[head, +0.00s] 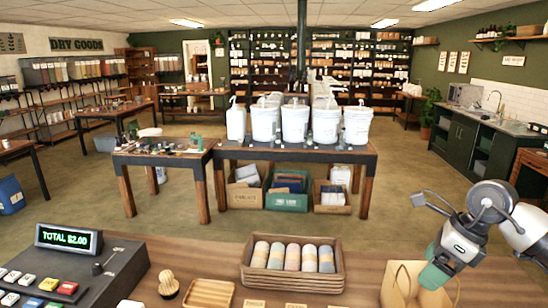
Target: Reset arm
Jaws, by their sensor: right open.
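My right arm comes in from the right edge, and my right gripper (434,277) is at the lower right, pointing down over the front counter. It is open, and I see nothing held in it. It overlaps the right part of a brown paper bag (397,284); I cannot tell whether they touch. My left gripper and left arm are not in view. White pump buckets (295,124) stand in a group on the dark table across the room, well away from the gripper.
The wooden counter (205,262) carries a tray of rolled cloths (250,286), a small wooden tray (209,294), a brush (168,284) and a cash register (75,270) at left. Crates (286,201) sit under the bucket table. Open floor (400,205) lies beyond the counter.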

